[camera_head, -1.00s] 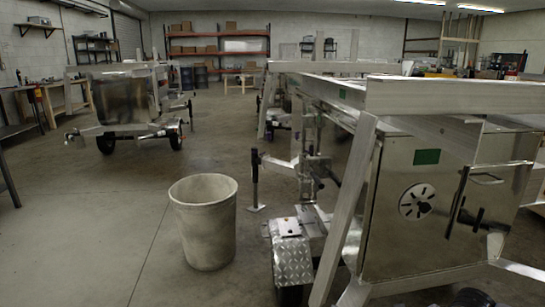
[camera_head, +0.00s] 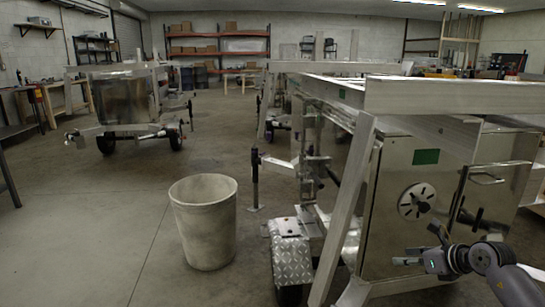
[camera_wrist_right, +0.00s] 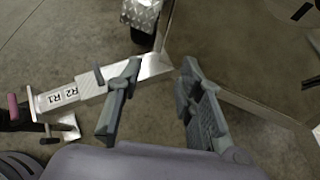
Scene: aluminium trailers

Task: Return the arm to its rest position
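My right arm comes in at the lower right of the head view. Its dark grey right gripper (camera_head: 415,246) is in front of the lower part of the near trailer's shiny metal box (camera_head: 400,240). The fingers are spread and nothing is between them. The right wrist view also shows the right gripper (camera_wrist_right: 160,70) open, with its two fingers apart above the concrete floor. My left gripper is not in view.
The near aluminium trailer (camera_head: 450,97) fills the right side. A grey bin (camera_head: 205,225) stands on the floor to its left. A metal bar labelled R1 and R2 (camera_wrist_right: 75,95) lies below the fingers in the wrist view.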

